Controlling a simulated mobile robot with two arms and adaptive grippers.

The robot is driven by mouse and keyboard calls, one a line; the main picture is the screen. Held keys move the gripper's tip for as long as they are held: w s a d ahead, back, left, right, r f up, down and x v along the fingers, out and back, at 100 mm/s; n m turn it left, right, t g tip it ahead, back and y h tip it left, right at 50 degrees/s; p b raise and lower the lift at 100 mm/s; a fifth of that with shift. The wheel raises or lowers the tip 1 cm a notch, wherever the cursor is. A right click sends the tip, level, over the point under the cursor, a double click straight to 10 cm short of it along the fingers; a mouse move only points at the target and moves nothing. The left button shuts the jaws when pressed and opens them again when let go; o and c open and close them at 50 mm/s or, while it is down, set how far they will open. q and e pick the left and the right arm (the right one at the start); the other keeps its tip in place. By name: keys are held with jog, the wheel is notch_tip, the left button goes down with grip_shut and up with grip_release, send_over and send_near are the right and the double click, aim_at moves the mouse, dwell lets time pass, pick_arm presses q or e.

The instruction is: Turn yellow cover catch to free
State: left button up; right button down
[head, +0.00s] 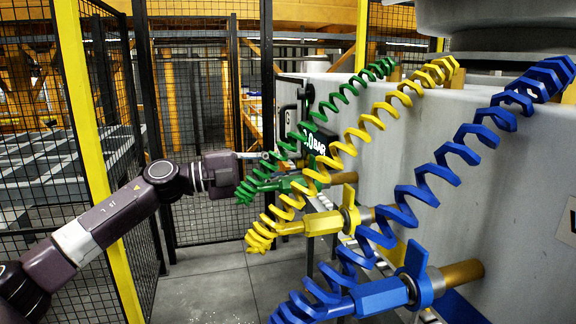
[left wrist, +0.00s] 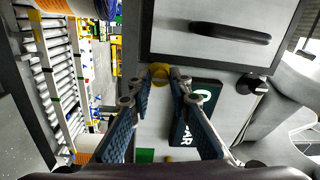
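The yellow cover catch (left wrist: 159,72) is a small round knob at the lower edge of the framed cover (left wrist: 165,55) in the left wrist view. My left gripper (left wrist: 161,76) points at it, with the two blue-padded fingers apart and the catch in the gap at their tips. I cannot tell whether the pads touch it. In the head view my left gripper (head: 268,156) reaches in from the left to the tank front, behind the green coiled hose (head: 300,140). The catch is hidden there. My right gripper is not in view.
The yellow hose (head: 345,147) and blue hose (head: 440,165) hang in front of the grey tank (head: 420,120). A dark handle (left wrist: 230,32) sits on the cover, and a dark display (left wrist: 197,110) is below. Mesh fencing (head: 200,120) stands at left.

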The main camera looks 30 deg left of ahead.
pick_arm(q)
jog(key=o, duration=0.3)
jog(key=shift+o, duration=0.2)
jog(key=v, duration=1.2)
dwell(0.6)
jog(key=shift+a, duration=0.1)
